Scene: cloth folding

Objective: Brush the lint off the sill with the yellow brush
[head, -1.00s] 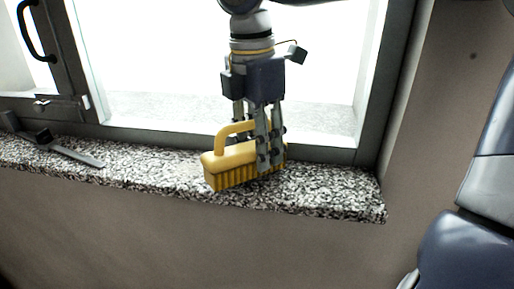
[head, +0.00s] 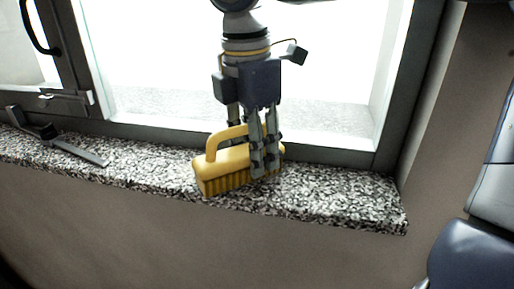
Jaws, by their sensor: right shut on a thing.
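The yellow brush (head: 222,169) stands bristles down on the speckled stone sill (head: 330,194), near the middle of the picture. My right gripper (head: 264,166) comes down from above and is shut on the yellow brush at its right part, partly hiding it. The brush handle arches over its back. I cannot make out lint against the black and white speckle of the sill. My left gripper is not in view.
The window frame (head: 330,156) rises behind the sill. The sill ends at the right by the wall (head: 434,150). The sill between brush and right end is clear.

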